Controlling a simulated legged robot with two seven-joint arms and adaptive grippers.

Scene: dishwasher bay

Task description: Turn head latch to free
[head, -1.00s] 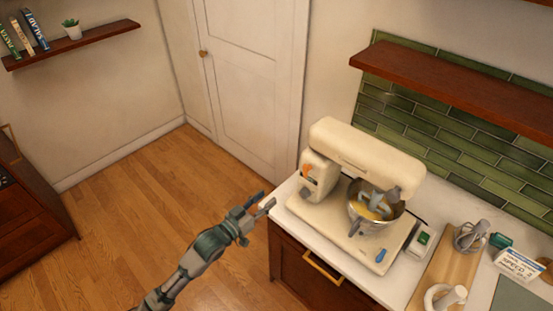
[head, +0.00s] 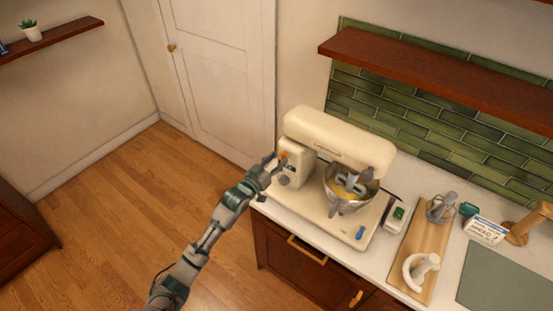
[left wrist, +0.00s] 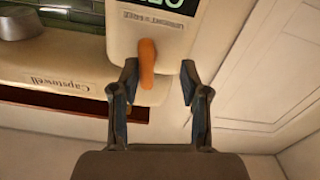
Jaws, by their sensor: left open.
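The cream stand mixer (head: 338,138) stands on the white counter with its head down over a metal bowl (head: 350,190). Its orange head latch (head: 284,155) is on the left side of the mixer. In the left wrist view the latch (left wrist: 147,62) hangs roughly upright on the cream housing, below a dark label. My left gripper (head: 272,163) is open at the mixer's left side. In the left wrist view its fingers (left wrist: 160,82) stand either side of the latch, which is closer to the left finger. I cannot tell whether they touch. My right gripper is out of view.
A grey knob (head: 284,181) sits below the latch. Right of the mixer are a wooden board (head: 425,250) with attachments, a small green-topped box (head: 397,217) and a sign (head: 487,230). A wooden shelf (head: 440,75) overhangs the back. The floor at left is clear.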

